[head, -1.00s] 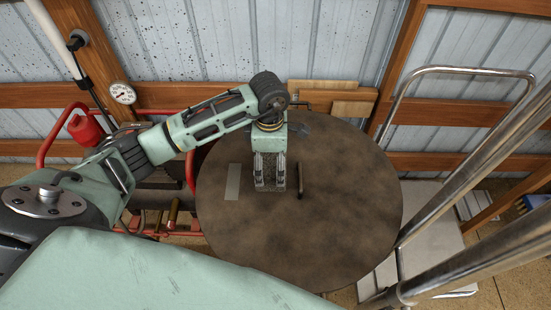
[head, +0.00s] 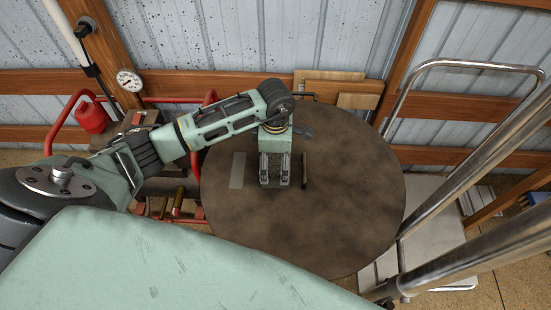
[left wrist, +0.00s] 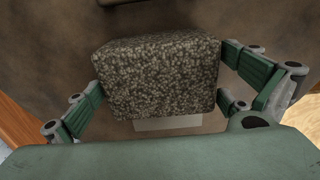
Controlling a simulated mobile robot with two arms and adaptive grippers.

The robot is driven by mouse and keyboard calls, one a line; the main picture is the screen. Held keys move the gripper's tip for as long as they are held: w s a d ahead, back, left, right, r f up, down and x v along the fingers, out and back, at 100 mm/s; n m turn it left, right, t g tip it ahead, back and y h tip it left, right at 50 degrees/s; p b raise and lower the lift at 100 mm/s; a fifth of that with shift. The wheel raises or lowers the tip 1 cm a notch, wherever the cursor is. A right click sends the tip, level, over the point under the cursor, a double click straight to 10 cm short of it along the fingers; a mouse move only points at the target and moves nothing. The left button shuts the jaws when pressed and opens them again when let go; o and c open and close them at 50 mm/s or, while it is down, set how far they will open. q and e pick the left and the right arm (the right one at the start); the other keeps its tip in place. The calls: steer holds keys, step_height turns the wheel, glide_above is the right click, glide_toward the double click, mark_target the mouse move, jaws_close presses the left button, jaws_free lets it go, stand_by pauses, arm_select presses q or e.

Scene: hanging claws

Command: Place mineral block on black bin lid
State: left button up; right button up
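The mineral block, a speckled grey-brown box, fills the middle of the left wrist view (left wrist: 155,78). My left gripper (head: 275,182) points down over the round brown table, and its two fingers press on opposite sides of the block. In the head view the fingers mostly hide the block. I cannot make out a black bin lid for sure; a dark flat piece (head: 303,133) lies partly behind the gripper at the table's far side. My right gripper is not in view.
The round table (head: 345,215) has free room at its right and front. A light flat strip (head: 237,170) lies left of the gripper and a thin dark bar (head: 304,170) right of it. A metal-railed cart (head: 430,200) stands at the right, and boards (head: 340,90) lean behind.

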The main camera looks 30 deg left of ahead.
mark_target(276, 159)
arm_select(q)
steer(key=shift+w+r+p, duration=0.1)
steer(key=shift+r+p, duration=0.2)
steer(key=shift+r, duration=0.2)
step_height(276, 159, up, 12)
steer(key=b, duration=0.3)
steer(key=shift+f, duration=0.2)
steer(key=shift+f, duration=0.1)
